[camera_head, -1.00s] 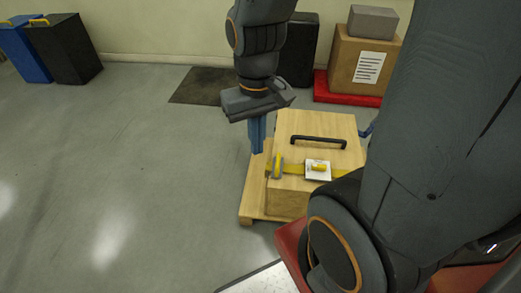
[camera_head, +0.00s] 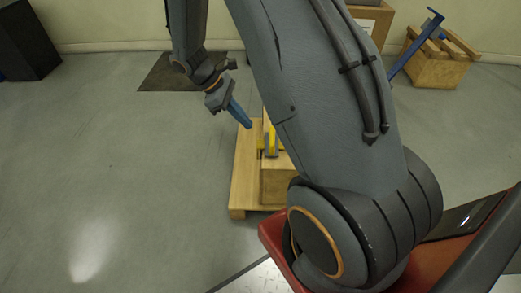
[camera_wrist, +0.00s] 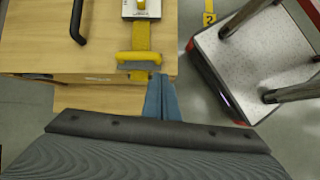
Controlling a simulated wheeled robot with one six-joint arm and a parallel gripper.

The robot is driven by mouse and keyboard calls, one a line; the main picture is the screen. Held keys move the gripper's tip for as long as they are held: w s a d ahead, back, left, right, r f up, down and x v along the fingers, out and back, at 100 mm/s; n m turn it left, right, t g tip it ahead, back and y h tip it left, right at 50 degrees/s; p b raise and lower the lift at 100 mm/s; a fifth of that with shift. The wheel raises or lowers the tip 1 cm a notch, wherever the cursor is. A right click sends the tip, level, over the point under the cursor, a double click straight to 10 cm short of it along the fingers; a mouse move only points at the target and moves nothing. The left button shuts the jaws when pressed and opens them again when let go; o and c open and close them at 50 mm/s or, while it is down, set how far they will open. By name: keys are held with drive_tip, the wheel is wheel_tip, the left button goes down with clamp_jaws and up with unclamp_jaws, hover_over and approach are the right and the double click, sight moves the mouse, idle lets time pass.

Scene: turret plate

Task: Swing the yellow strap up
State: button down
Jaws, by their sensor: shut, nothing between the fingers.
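The yellow strap (camera_wrist: 141,38) runs over the top of a wooden box (camera_wrist: 100,45) from a white plate (camera_wrist: 133,12). At the box edge it has a yellow crosspiece (camera_wrist: 139,57), with a short bit of yellow below it. In the head view the strap's near part (camera_head: 271,142) shows at the box's left edge; the rest is hidden behind my arm. My gripper (camera_head: 247,123) is shut and empty, tilted, its blue fingers pointing down towards the box. In the wrist view the fingers (camera_wrist: 160,82) are close beside the strap's lower end; I cannot tell whether they touch.
The box sits on a wooden pallet (camera_head: 244,180). A black handle (camera_wrist: 77,20) stands on the box top. A wooden crate with a blue bar (camera_head: 428,68) is at the back right. The floor to the left is clear, with a dark mat (camera_head: 170,75) behind.

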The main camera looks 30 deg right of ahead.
sight(263, 148)
drive_tip(key=shift+n+h, duration=0.4)
drive_tip(key=shift+n, duration=0.2)
drive_tip(key=d+f+b, duration=0.1)
drive_tip(key=d+f, duration=0.1)
drive_tip(key=f, duration=0.2)
drive_tip(key=d+f+b, duration=0.1)
drive_tip(key=d+f, duration=0.1)
drive_tip(key=f, duration=0.2)
drive_tip(key=s+d+f+b, duration=0.1)
drive_tip(key=d+f, duration=0.1)
drive_tip(key=f, duration=0.2)
drive_tip(key=shift+d+f+b, duration=0.3)
drive_tip(key=shift+d+b, duration=0.05)
drive_tip(key=shift+r, duration=0.1)
